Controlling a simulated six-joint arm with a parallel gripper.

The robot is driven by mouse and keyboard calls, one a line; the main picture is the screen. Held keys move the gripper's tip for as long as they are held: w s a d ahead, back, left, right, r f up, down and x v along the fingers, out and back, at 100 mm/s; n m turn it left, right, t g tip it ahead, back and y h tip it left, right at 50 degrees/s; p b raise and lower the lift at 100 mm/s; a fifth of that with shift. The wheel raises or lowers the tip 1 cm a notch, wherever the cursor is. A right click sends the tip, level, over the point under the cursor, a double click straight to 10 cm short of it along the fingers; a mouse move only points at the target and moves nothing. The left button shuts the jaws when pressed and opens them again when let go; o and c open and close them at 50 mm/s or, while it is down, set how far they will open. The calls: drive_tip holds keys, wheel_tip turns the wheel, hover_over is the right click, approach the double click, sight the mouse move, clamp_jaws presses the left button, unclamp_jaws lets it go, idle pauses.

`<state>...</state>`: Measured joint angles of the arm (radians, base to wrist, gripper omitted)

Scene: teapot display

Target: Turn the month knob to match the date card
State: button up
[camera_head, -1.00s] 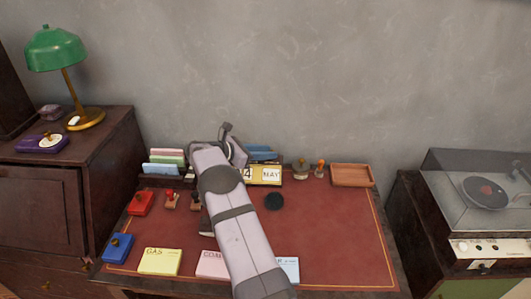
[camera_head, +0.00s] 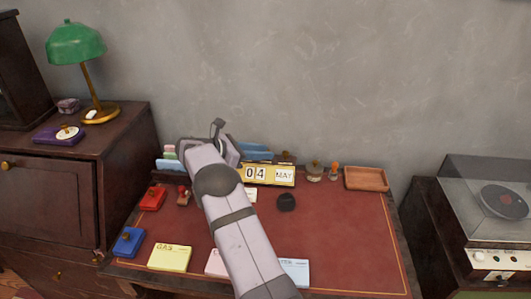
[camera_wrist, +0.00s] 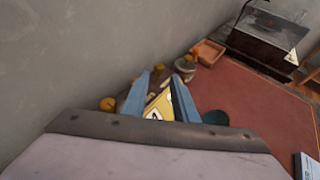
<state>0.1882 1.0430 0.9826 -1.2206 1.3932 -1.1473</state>
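The yellow desk calendar (camera_head: 268,184) stands at the back of the desk and reads 04 and MAY. A small brass knob (camera_head: 287,156) shows above its month side; I cannot tell for sure that it is the month knob. A small white card (camera_head: 250,194), perhaps the date card, lies in front of the calendar, partly hidden by my arm; its writing is unreadable. My gripper is up at the calendar's left, mostly hidden by my arm in the head view. In the wrist view my gripper (camera_wrist: 160,80) has its blue fingers apart, with part of the calendar (camera_wrist: 158,106) seen between them.
A dark round object (camera_head: 286,202) lies on the red desk top (camera_head: 340,230). A jar (camera_head: 314,172), an orange-topped stamp (camera_head: 334,171) and a wooden tray (camera_head: 366,178) stand right of the calendar. Letter holders and stamps stand left. The desk's right half is mostly clear.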

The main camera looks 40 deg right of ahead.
drive_tip(key=shift+o, duration=0.7)
drive_tip(key=shift+o, duration=0.6)
drive_tip(key=shift+d+r, duration=0.1)
drive_tip(key=s+d+r+p, duration=0.3)
drive_tip(key=s+r, duration=0.3)
drive_tip(key=r, duration=0.3)
drive_tip(key=n+t, duration=0.4)
drive_tip(key=n, duration=0.1)
approach(285, 152)
drive_tip(key=s+d+r, duration=0.1)
drive_tip(key=s+d, duration=0.1)
drive_tip(key=s, duration=0.1)
drive_tip(key=shift+w+a+f+t, duration=0.65)
drive_tip(key=shift+w+t, duration=0.05)
drive_tip(key=shift+w, duration=0.35)
drive_tip(key=shift+m, duration=0.3)
drive_tip(key=shift+p+x, duration=0.65)
drive_tip(key=shift+x, duration=3.05)
clamp_jaws()
